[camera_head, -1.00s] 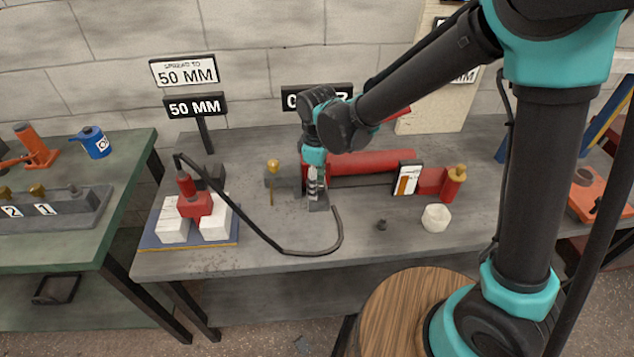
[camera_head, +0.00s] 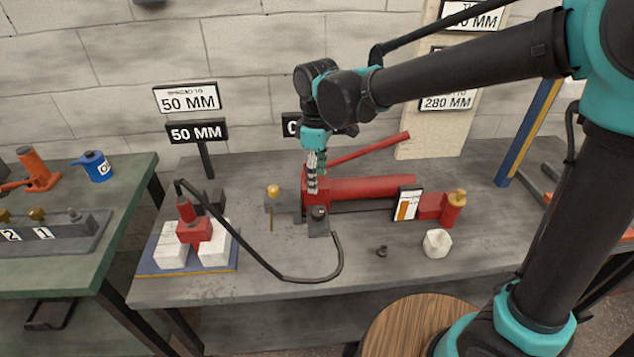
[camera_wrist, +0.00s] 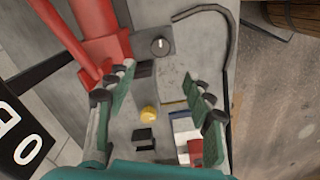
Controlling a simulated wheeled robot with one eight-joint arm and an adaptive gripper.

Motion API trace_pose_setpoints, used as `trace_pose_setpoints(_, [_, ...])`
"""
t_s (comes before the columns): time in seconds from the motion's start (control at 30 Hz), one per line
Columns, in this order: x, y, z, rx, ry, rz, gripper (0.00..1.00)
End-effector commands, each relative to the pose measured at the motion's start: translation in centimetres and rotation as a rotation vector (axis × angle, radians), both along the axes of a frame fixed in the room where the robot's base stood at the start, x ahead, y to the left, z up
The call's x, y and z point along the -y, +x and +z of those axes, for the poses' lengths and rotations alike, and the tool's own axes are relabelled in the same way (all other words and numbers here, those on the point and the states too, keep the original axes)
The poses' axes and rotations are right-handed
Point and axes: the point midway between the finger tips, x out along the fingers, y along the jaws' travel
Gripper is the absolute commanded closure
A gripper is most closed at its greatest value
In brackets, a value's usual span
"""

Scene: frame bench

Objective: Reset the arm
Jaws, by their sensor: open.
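My gripper (camera_head: 313,178) hangs pointing down above the bench, over the left end of a red hand pump (camera_head: 370,188). In the wrist view my gripper (camera_wrist: 158,105) has its two green-padded fingers spread wide apart with nothing between them touching. Below it are a grey block with a round dark knob (camera_head: 319,215), which also shows in the wrist view (camera_wrist: 160,45), and a yellow ball-topped knob (camera_head: 273,191), seen in the wrist view (camera_wrist: 149,114) between the fingers. The pump's red lever (camera_head: 372,148) slopes up to the right, close behind the gripper.
A red spreader (camera_head: 194,230) with white blocks stands on a blue plate (camera_head: 150,266) at the left, joined to a black hose (camera_head: 262,238). A white nut-like piece (camera_head: 437,242) lies at the right. Signs (camera_head: 197,132) stand behind.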

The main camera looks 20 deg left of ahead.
Motion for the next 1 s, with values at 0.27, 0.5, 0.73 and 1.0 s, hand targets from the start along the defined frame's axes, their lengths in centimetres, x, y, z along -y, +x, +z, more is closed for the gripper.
trace_pose_setpoints(0.27, [0.0, 0.0, 0.0, 0.000, 0.000, 0.000, 0.47])
trace_pose_setpoints(0.5, [0.6, 0.4, 0.0, 0.003, 0.004, -0.021, 0.47])
trace_pose_setpoints(0.73, [8.1, 4.7, -1.1, 0.031, 0.049, -0.273, 0.47])
trace_pose_setpoints(1.0, [21.0, 8.2, -3.4, 0.091, 0.129, -0.708, 0.47])
